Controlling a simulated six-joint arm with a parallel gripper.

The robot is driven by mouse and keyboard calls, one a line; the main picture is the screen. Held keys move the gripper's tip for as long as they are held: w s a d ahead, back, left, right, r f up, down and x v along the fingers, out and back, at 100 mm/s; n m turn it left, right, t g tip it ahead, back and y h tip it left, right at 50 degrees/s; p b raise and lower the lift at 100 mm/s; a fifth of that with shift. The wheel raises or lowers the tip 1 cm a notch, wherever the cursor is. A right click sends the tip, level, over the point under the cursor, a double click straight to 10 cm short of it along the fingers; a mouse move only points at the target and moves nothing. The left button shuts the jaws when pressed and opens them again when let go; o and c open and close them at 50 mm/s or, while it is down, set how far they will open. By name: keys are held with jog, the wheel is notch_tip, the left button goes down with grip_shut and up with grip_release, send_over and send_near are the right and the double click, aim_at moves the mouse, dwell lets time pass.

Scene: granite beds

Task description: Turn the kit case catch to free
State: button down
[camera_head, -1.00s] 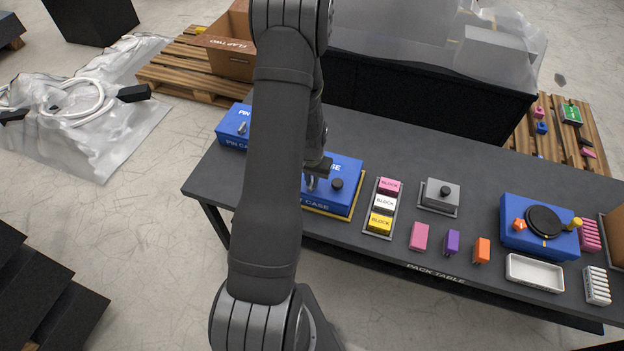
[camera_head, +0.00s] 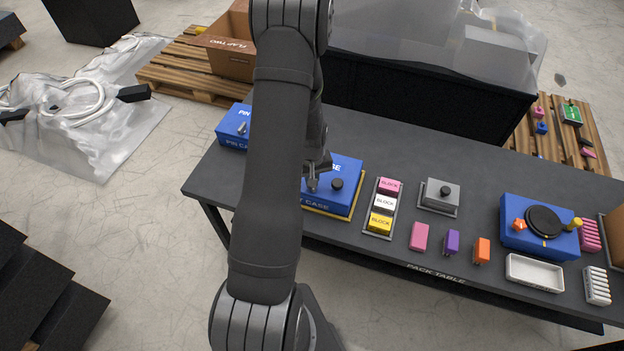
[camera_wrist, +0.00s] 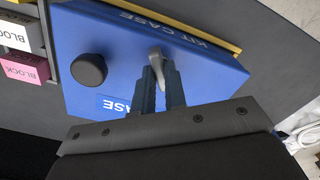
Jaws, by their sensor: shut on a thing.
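The blue kit case (camera_head: 344,168) lies on the dark pack table, left of the block tray, and its yellow edging shows along the front. In the wrist view the case (camera_wrist: 110,40) fills the upper middle, with a round black knob (camera_wrist: 89,70) on its lid. The grey metal catch (camera_wrist: 157,58) stands near the lettered edge. My gripper (camera_wrist: 161,90) is shut on the catch, its two fingers on either side of it. In the head view my gripper (camera_head: 313,182) is over the case, and my arm hides the case's left part.
A tray (camera_head: 371,222) of pink, white and yellow blocks stands right of the case. A blue pin case (camera_head: 232,127) is at the table's left end. A grey box with a black knob (camera_head: 441,194) and loose coloured blocks lie further right.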

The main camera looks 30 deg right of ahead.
jog(key=n, duration=0.5)
jog(key=shift+n, duration=0.3)
jog(key=n, duration=0.5)
jog(key=shift+n, duration=0.3)
jog(key=c, duration=1.5)
grip_release()
jog(key=shift+o, duration=0.2)
jog(key=shift+r, duration=0.1)
notch_tip(320, 180, up, 17)
jog(key=shift+r, duration=0.15)
